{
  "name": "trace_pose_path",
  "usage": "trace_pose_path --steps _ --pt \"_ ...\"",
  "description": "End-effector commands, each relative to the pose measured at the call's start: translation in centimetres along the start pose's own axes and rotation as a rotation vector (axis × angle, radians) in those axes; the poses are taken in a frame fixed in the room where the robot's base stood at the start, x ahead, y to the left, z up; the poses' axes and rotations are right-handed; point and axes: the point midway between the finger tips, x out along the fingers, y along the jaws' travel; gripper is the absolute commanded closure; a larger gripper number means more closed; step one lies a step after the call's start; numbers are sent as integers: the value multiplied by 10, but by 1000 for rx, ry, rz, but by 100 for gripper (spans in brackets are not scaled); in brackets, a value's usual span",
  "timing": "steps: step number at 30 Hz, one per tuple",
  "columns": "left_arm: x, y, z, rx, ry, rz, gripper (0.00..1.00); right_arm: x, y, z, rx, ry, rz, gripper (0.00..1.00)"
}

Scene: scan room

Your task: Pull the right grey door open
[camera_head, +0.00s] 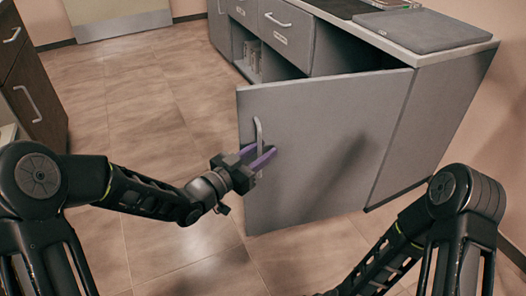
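The right grey door (325,140) stands swung well out from the grey cabinet, with a dark gap behind its top edge. Its upright bar handle (258,128) is near its left edge. My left gripper (262,154) is at this handle, its purple fingers on either side of the lower part of the bar. Whether the fingers press on the bar cannot be told. My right arm comes in at the lower right, and its gripper is out of view.
The cabinet has drawers (288,32) and an open shelf (252,58) left of the door. A grey flat pad (425,30) lies on its top. A dark drawer unit (32,85) stands at the far left. The tiled floor (150,90) between is clear.

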Motion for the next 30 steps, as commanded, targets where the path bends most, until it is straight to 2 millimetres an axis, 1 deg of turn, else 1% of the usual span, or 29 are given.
trace_pose_path --steps 4,7,11,15,19,23,30 --pt "-4 -1 0 0 -1 -2 68 -2 -1 0 0 0 0 64" --pt "-13 -2 -1 0 -3 -3 68 -5 -2 0 0 -1 1 64" --pt "-32 -2 -2 0 -2 -4 68 -11 -4 1 -1 -1 2 64" --pt "-56 -1 -2 0 -2 -3 68 -17 -6 2 -2 -3 3 64" --pt "-72 0 -1 0 -1 0 68 -19 -7 2 -2 -3 4 64" --pt "-77 1 0 0 -1 2 68 -20 -8 3 -2 -3 4 64" --pt "-77 1 0 0 0 2 68 -19 -7 3 -2 -2 4 64"
